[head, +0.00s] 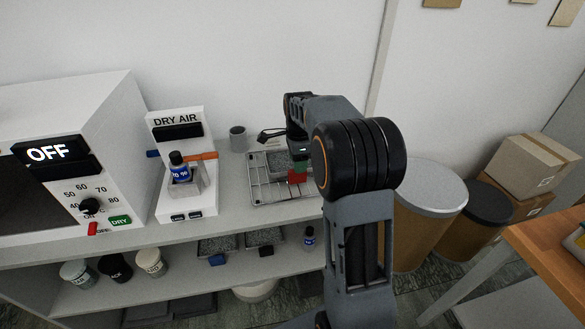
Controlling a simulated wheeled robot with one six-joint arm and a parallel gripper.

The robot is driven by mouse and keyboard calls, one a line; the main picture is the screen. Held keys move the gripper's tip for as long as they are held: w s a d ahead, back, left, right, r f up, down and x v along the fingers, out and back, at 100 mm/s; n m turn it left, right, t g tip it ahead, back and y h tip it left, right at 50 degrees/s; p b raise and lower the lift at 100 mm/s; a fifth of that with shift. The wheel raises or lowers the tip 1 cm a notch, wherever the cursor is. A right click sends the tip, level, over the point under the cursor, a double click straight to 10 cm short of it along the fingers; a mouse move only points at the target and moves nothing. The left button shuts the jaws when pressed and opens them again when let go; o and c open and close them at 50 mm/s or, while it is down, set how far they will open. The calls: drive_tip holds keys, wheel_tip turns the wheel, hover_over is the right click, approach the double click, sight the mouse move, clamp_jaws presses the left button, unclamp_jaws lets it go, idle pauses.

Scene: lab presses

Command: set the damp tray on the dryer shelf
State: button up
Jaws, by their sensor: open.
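A grey tray (276,163) with speckled contents sits on a wire rack (262,193) on the bench top. A red part (297,178), perhaps its handle, shows at its right side. My gripper (298,168) is open and points down at this red part; my arm hides some of the tray, and I cannot tell whether the fingers touch it. The white dryer (100,120) stands at the far left with an OFF display (48,152), a dial (88,206) and a green DRY label (120,220). Its dark front (22,190) is cut by the picture edge; its shelf cannot be made out.
A DRY AIR stand (178,118) with a blue-labelled bottle (180,170) is between dryer and rack. A grey cup (238,138) stands behind. The lower shelf holds jars (150,261), two trays (217,244) and a small bottle (309,238). Drums (430,225) stand at right.

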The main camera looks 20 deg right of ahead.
drive_tip(key=shift+f, duration=2.35)
drive_tip(key=shift+w, duration=0.1)
clamp_jaws()
